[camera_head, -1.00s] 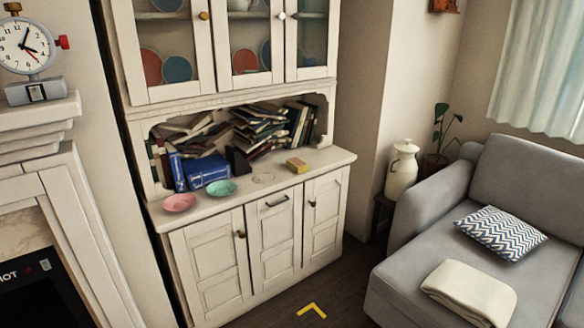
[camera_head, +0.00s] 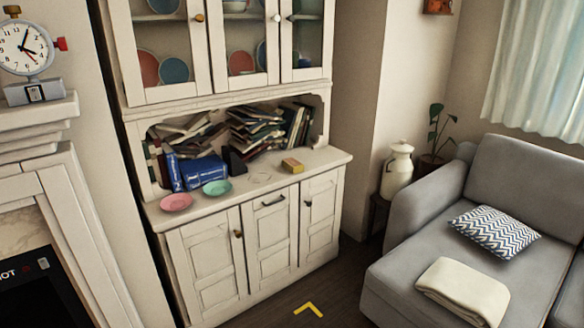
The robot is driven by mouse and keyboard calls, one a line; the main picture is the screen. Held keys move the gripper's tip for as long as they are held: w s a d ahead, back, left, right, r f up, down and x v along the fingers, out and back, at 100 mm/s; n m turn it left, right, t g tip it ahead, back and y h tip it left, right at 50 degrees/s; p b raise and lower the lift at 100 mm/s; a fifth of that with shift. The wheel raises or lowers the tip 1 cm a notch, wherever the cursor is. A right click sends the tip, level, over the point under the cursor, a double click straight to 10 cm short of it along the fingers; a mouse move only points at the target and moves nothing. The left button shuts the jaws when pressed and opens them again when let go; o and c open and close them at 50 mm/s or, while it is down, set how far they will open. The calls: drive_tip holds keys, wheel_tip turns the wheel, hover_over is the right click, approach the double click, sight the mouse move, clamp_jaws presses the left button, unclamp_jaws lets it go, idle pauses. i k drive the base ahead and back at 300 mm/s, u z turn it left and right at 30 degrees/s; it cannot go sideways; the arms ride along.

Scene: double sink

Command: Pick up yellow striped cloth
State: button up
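No thing in view is clearly a yellow striped cloth. A plain cream folded cloth (camera_head: 463,290) lies on the grey sofa, with no stripes visible.
A pink dish (camera_head: 176,202), a green dish (camera_head: 217,188), blue boxes (camera_head: 203,171) and stacked books (camera_head: 257,130) are on the counter. The grey sofa (camera_head: 405,250) with a zigzag cushion (camera_head: 496,232) stands right.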

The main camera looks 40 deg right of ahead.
sight(294, 166)
drive_tip(key=z, duration=0.05)
drive_tip(key=i, duration=1)
drive_tip(key=u, duration=0.05)
